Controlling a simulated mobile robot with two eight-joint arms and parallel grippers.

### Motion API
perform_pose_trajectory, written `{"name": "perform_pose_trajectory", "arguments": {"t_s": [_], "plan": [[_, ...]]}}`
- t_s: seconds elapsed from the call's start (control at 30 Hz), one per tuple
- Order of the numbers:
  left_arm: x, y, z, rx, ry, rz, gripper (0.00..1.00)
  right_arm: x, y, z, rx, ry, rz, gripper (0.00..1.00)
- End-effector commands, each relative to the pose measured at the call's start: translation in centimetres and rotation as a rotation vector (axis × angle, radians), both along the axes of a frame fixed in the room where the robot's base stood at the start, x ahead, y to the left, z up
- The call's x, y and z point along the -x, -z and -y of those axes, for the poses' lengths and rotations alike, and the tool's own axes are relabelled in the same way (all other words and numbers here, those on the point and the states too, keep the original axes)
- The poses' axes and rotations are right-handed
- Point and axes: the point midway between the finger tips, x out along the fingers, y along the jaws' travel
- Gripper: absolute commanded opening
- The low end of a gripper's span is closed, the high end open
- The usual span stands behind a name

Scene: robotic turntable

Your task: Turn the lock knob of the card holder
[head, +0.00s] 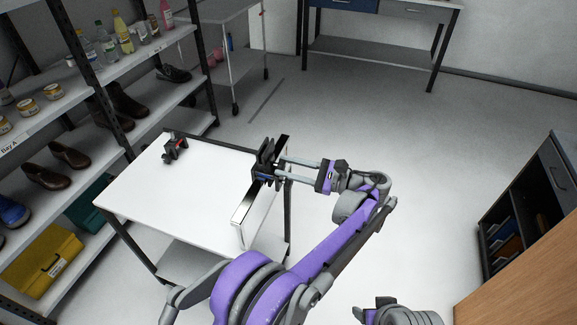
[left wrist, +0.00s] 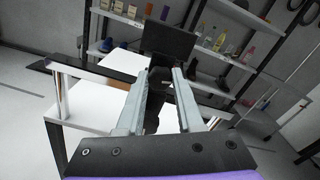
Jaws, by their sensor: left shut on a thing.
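The card holder (head: 265,155) is a black device on the right edge of the white table. Its flat black plate (left wrist: 168,40) stands upright in the left wrist view. My left gripper (head: 284,169) reaches it from the right in the head view. In the left wrist view its two grey fingers are on either side of a dark knob-like part (left wrist: 158,78) in front of the plate, and they are shut on it. The fingers and the dark colour hide the knob's exact shape and angle. My right gripper is not seen; only part of my right arm shows at the bottom right.
A small black device with a red part (head: 175,147) stands at the table's far left corner. A shiny rail (head: 258,196) runs along the table's right edge. Shelves (head: 130,75) with bottles and shoes stand at left. The white tabletop (head: 190,190) is mostly clear.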

Motion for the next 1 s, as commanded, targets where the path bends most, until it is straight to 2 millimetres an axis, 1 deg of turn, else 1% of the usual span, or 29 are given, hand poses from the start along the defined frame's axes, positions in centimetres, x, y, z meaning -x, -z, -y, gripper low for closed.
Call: {"name": "perform_pose_trajectory", "arguments": {"t_s": [0.2, 0.4, 0.63, 1.0], "plan": [[-0.02, -0.04, -0.05, 0.044, 0.001, 0.137, 0.00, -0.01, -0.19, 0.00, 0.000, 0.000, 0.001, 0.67], [0.00, -0.03, -0.05, 0.073, 0.001, 0.221, 0.00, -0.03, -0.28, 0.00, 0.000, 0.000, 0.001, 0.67], [0.01, 0.00, -0.05, 0.086, 0.001, 0.263, 0.00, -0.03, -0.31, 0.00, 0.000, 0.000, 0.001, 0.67], [0.01, 0.02, -0.05, 0.089, 0.001, 0.267, 0.00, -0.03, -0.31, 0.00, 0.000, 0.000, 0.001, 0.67]]}}
